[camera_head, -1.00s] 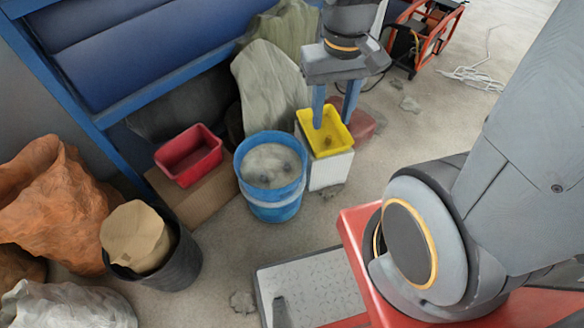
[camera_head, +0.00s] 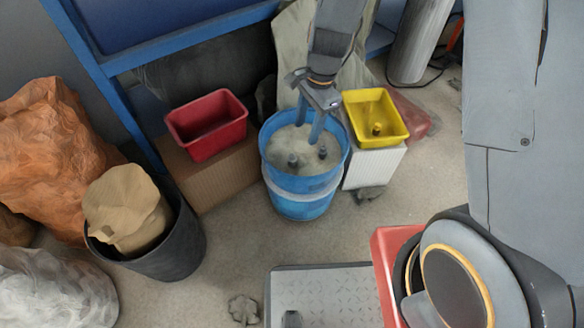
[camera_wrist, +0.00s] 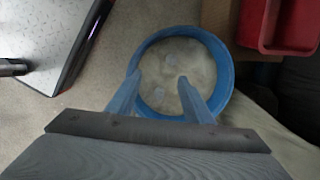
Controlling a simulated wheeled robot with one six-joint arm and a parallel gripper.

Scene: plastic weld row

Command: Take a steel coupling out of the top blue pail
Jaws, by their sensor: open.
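The blue pail (camera_head: 306,196) stands upright on the floor, with a pale band around it; I cannot tell whether it is a stack. Its inside is pale, and two small dark upright steel couplings (camera_head: 293,160) (camera_head: 323,153) show in it. My gripper (camera_head: 307,135) is open and empty, its blue fingers pointing down at the pail's mouth. In the wrist view the fingers (camera_wrist: 160,79) overlap the pail (camera_wrist: 226,66), with a faint coupling (camera_wrist: 158,93) between them. How deep the tips reach is unclear.
A yellow bin (camera_head: 360,103) with a small dark part (camera_head: 377,128) inside stands on a white box (camera_head: 370,166), right of the pail. A red bin (camera_head: 205,145) sits on a cardboard box (camera_head: 212,180) at left. A black bucket (camera_head: 175,262) and a blue frame (camera_head: 128,120) are further left.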

